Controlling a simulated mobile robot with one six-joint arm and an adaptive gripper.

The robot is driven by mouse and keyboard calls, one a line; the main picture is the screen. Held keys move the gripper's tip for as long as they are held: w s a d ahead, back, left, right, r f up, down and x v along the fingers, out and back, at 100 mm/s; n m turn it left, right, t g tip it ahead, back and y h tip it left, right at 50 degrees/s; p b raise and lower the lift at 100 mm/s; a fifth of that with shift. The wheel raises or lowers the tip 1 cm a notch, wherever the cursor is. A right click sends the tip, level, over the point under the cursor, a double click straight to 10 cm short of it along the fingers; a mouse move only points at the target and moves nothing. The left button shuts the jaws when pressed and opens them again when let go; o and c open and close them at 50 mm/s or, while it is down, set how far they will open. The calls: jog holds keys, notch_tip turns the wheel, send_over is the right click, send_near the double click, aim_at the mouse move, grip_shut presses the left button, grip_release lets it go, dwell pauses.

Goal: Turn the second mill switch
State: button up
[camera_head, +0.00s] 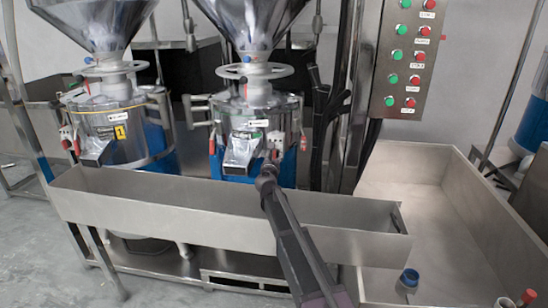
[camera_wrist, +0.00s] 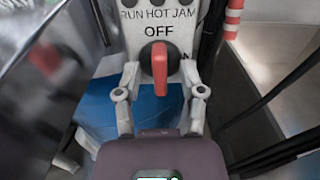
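The second mill (camera_head: 256,105) is the middle one in the head view, with a metal hopper on top and a blue body. My gripper (camera_head: 268,172) is at its front, just right of the metal spout (camera_head: 243,152). In the wrist view, the mill's red switch knob (camera_wrist: 160,66) sits on a pale panel (camera_wrist: 137,34) with "RUN HOT JAM" and "OFF" lettering. The knob's handle is vertical. My gripper (camera_wrist: 160,78) is open, one finger on each side of the knob, with a visible gap on both sides. Whether the fingertips touch the panel cannot be told.
Another mill (camera_head: 105,115) marked 1 stands at the left. A long metal trough (camera_head: 170,212) runs below the spouts. A control panel (camera_head: 407,60) with green and red buttons is at upper right. A steel basin (camera_head: 440,190) lies at the right.

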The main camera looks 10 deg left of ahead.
jog(key=s, duration=1.1)
jog(key=shift+s+a, duration=0.2)
jog(key=shift+s, duration=0.15)
